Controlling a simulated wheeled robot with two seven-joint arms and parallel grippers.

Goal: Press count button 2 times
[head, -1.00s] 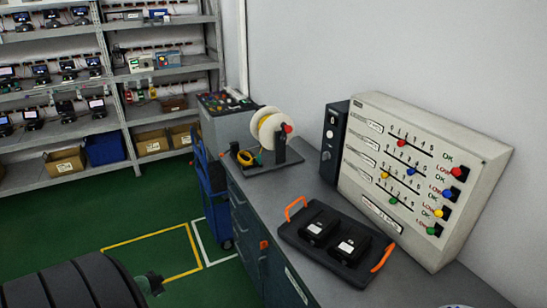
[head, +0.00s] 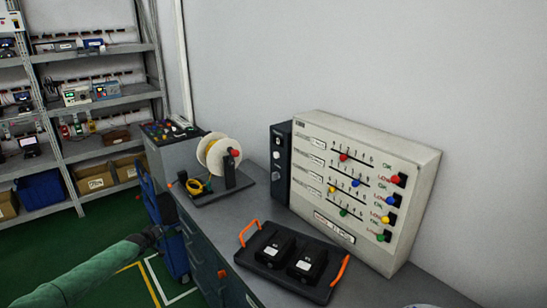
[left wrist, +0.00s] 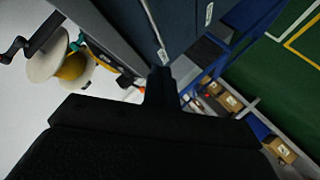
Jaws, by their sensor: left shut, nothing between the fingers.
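I cannot make out a label that marks a count button. A white panel (head: 345,165) stands on the bench, with rows of numbered sliders and red, blue, yellow and green knobs at its right side. A dark box (head: 280,160) with round controls stands against its left side. A grey console (head: 178,150) with small coloured buttons is at the far end. My left gripper (head: 156,232) is off the bench's left side, touching none of these. In the left wrist view the left gripper (left wrist: 158,82) is shut and empty. My right gripper is out of view.
A black tray (head: 285,283) with orange handles holds two black devices on the bench (head: 225,225). A cable reel (head: 215,155) stands behind it. A blue cart (head: 165,235) is beside the bench. Shelves (head: 105,100) stand at the back left.

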